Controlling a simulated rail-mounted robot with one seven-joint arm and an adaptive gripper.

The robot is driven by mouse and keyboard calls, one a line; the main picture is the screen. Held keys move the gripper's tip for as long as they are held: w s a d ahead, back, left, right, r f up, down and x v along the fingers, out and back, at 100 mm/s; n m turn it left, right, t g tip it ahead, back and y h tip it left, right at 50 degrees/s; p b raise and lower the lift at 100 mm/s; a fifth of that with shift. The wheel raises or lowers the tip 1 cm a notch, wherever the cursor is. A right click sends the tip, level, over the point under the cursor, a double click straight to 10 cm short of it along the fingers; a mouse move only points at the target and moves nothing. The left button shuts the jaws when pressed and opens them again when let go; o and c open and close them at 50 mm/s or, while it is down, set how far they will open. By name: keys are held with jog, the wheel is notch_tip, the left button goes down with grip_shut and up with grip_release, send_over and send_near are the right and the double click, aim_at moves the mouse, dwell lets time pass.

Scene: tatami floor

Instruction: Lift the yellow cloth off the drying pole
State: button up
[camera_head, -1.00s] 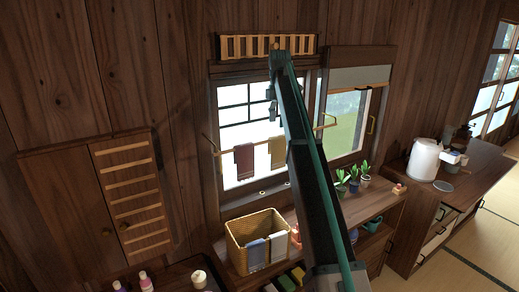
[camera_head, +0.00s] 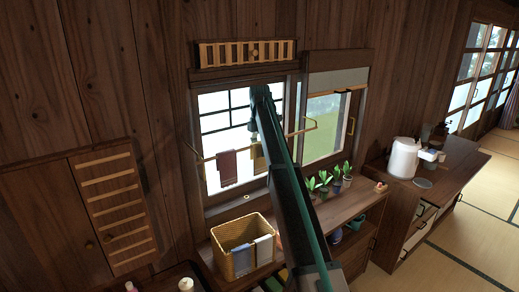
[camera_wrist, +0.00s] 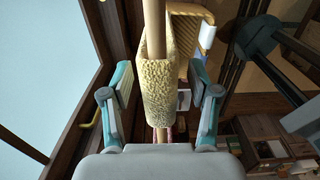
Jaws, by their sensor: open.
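The yellow cloth (camera_head: 259,158) hangs over the drying pole (camera_head: 206,158) in front of the window, partly hidden by my arm in the head view. In the wrist view the fuzzy yellow cloth (camera_wrist: 158,92) is folded over the wooden pole (camera_wrist: 155,28), which runs up the picture. My gripper (camera_wrist: 160,82) is open, with one finger on each side of the cloth. Gaps show between the fingers and the cloth. In the head view the fingers are small and dark, close to the cloth.
A maroon cloth (camera_head: 227,167) hangs on the pole to the left. A wicker basket (camera_head: 236,262) with cloths over its rim stands below on the shelf. Several potted plants (camera_head: 322,187) stand to its right. The window frame (camera_wrist: 86,82) lies close left in the wrist view.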

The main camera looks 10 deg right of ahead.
jog(key=shift+f, duration=0.35)
grip_shut()
jog(key=shift+r, duration=0.1)
